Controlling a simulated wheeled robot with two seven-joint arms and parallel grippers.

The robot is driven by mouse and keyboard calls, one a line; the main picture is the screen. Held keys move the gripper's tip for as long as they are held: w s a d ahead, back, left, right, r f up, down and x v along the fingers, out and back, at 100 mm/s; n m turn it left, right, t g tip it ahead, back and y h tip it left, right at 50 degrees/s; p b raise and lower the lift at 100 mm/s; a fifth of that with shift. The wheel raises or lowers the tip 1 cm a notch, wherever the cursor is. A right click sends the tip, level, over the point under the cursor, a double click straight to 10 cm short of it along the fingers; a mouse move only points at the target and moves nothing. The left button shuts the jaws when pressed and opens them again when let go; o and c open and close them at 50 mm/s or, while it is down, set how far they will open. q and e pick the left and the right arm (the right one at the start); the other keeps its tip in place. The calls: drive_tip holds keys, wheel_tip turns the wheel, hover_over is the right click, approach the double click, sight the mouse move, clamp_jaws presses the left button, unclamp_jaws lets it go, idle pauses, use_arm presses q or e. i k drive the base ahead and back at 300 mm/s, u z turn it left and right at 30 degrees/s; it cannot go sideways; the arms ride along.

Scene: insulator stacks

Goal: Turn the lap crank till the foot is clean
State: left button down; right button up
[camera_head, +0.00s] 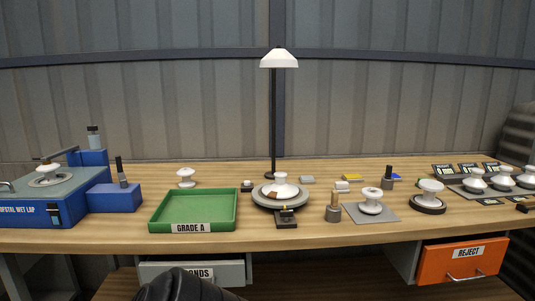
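The blue wet lap (30,214) stands at the left end of the bench, cut off by the picture edge. A grey bent part (6,186) shows at the left edge. Neither gripper is in view.
A green GRADE A tray (155,217) is empty. A round stand (276,201) bears a white insulator near a lamp (279,58). Several insulators stand on the right, above an orange REJECT drawer (446,266). A dark rounded shape, perhaps mine, shows at the bottom.

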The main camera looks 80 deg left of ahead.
sight(123, 179)
drive_tip(key=u, duration=4.05)
